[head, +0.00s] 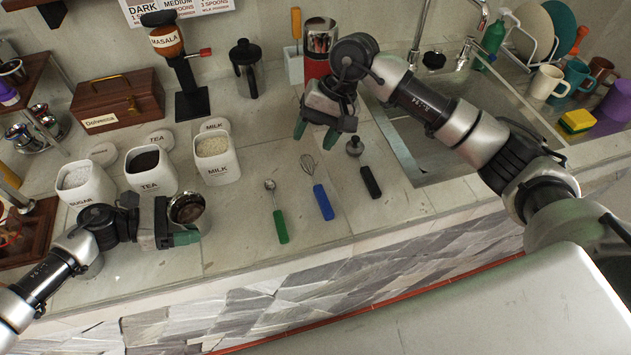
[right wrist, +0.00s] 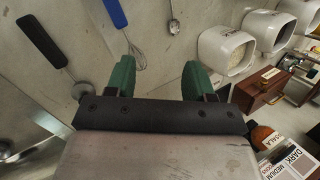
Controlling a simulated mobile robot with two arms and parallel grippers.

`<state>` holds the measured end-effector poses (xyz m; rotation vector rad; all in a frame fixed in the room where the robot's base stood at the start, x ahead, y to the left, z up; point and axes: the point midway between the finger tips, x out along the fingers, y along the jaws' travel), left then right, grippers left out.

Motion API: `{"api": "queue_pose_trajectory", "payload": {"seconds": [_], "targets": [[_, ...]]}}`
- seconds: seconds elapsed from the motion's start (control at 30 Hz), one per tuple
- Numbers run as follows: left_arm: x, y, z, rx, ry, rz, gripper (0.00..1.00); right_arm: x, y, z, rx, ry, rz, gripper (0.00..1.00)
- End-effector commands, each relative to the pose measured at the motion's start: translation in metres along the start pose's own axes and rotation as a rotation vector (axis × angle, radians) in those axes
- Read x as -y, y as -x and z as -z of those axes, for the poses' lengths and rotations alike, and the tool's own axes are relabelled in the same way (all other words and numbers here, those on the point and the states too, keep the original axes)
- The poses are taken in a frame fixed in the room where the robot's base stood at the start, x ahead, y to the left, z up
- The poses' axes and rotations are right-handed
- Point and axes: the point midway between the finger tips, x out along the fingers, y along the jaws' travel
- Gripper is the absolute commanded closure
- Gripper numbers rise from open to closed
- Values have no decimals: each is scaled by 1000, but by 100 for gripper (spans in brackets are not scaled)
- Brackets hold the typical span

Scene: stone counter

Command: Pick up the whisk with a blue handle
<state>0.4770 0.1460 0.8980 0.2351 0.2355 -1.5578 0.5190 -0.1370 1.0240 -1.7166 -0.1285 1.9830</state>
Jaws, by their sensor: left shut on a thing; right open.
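The whisk with a blue handle (head: 323,202) lies flat on the stone counter, its wire head toward the back. It also shows in the right wrist view (right wrist: 116,14), with its wire head just beyond one finger. A green-handled spoon (head: 280,226) lies to its left and a black-handled utensil (head: 370,182) to its right. My right gripper (head: 317,134) is open and empty above the counter, behind the whisk's wire head. In the right wrist view its green fingers (right wrist: 158,78) are apart. My left gripper (head: 184,238) is shut on a round metal cup (head: 187,206) at the front left.
Open sugar (head: 84,186), tea (head: 150,172) and milk (head: 217,163) canisters stand at left. A red can (head: 316,66) stands behind my right gripper. The sink (head: 445,150) lies right of the utensils. Counter in front of the utensils is clear.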

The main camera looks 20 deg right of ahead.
Motion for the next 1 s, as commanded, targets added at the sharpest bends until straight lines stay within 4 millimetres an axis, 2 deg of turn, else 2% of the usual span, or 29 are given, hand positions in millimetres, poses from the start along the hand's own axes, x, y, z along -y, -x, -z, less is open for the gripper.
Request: {"api": "queue_pose_trajectory", "payload": {"seconds": [0.1,0.3,0.47,0.73,1.0], "targets": [[0,0,0,0,0,0,52,0,-9,-16,-58,164,-194,47],[0,0,0,0,0,0,52,-7,-15,-29,-117,314,-392,47],[0,0,0,0,0,0,52,-14,-25,-30,-128,348,-439,47],[0,0,0,0,0,0,52,-32,-66,-22,-127,348,-439,47],[0,0,0,0,0,0,52,-43,-85,-18,-126,347,-438,47]]}}
